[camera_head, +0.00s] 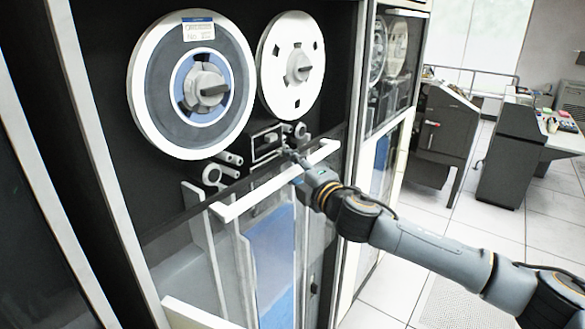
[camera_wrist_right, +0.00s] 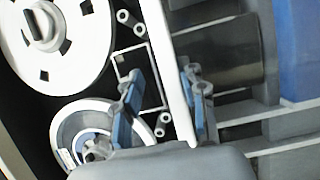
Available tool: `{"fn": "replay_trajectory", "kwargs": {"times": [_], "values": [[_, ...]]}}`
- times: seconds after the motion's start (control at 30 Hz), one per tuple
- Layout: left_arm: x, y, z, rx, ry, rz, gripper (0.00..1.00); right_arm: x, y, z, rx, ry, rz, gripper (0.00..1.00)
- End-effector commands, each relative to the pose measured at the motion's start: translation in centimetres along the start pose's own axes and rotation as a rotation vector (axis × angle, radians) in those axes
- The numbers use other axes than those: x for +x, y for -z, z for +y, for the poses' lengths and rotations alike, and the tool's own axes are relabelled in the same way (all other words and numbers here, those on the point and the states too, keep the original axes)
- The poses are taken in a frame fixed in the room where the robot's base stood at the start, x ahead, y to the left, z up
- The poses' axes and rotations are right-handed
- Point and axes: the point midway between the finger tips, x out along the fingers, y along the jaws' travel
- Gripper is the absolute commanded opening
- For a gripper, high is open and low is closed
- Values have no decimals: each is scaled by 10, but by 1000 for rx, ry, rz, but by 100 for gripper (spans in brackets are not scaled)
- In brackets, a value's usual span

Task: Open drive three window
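The tape drive window is a clear pane with a white bar (camera_head: 240,203) along its top edge, in the middle of the head view. The pane covers the lower part of the drive, and the reels above the bar are uncovered. My right gripper (camera_head: 293,158) is at the right half of this bar. In the right wrist view, the white bar (camera_wrist_right: 168,62) runs between the two blue-padded fingers of my right gripper (camera_wrist_right: 161,98). The fingers are apart; the right finger is close to the bar, and I cannot tell if it touches. My left gripper is out of view.
A grey-and-blue tape reel (camera_head: 160,95) and a white reel (camera_head: 274,75) sit above the window. Another drive (camera_head: 395,50) stands to the right. Dark consoles (camera_head: 445,130) stand farther right, with open tiled floor (camera_head: 390,280) before them.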

Motion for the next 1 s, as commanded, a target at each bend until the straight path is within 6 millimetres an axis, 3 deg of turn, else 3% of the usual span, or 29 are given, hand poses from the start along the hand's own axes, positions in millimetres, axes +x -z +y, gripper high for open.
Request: {"fn": "replay_trajectory", "kwargs": {"times": [0.27, 1.0], "values": [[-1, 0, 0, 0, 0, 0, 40, -3, 0, 2, 0, -2, 0, 40], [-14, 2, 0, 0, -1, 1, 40, -55, 0, 1, -1, 0, 0, 40]]}}
